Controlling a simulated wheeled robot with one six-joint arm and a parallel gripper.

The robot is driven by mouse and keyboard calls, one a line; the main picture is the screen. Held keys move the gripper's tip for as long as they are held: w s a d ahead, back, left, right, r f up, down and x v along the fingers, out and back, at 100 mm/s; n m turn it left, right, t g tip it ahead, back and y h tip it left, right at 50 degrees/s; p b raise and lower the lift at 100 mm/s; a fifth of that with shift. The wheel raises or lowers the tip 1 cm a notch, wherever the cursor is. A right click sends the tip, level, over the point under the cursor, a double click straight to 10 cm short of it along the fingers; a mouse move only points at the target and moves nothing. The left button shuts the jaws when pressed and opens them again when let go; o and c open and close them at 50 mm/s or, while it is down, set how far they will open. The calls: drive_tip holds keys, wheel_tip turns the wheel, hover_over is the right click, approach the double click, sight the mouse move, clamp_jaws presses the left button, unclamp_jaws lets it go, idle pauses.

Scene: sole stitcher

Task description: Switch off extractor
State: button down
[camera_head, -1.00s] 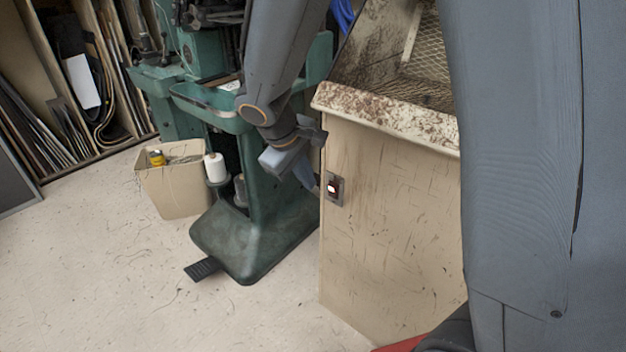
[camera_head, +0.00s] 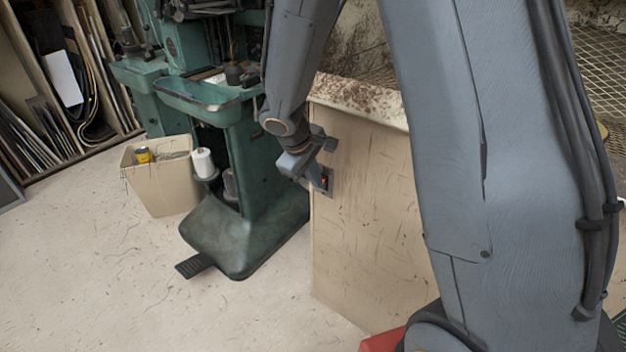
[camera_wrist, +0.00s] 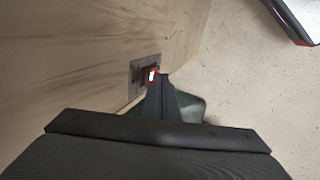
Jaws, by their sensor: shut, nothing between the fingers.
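The extractor (camera_head: 362,215) is a beige cabinet with a dirty, brown-stained top edge and a mesh grille above. Its switch (camera_head: 328,180) is a small grey plate with a red and white lit rocker on the cabinet's left part. In the wrist view the switch plate (camera_wrist: 135,78) lies just beyond my fingertips, which partly cover its rocker. My gripper (camera_head: 318,179) is shut and empty, with its tips at the switch. In the wrist view my gripper (camera_wrist: 158,82) overlaps the rocker's edge; I cannot tell whether it touches.
A green stitching machine (camera_head: 240,190) with a black foot pedal (camera_head: 195,265) stands left of the cabinet. A beige bin (camera_head: 162,178) stands beside it. Shelves of sheet material (camera_head: 60,90) are at the back left. The floor in front is clear.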

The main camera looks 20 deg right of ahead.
drive_tip(key=shift+w+d+r, duration=0.15)
drive_tip(key=shift+w+d, duration=0.05)
drive_tip(key=shift+d, duration=0.05)
idle(0.3)
drive_tip(key=shift+r+p, duration=0.7)
drive_tip(key=shift+r, duration=0.1)
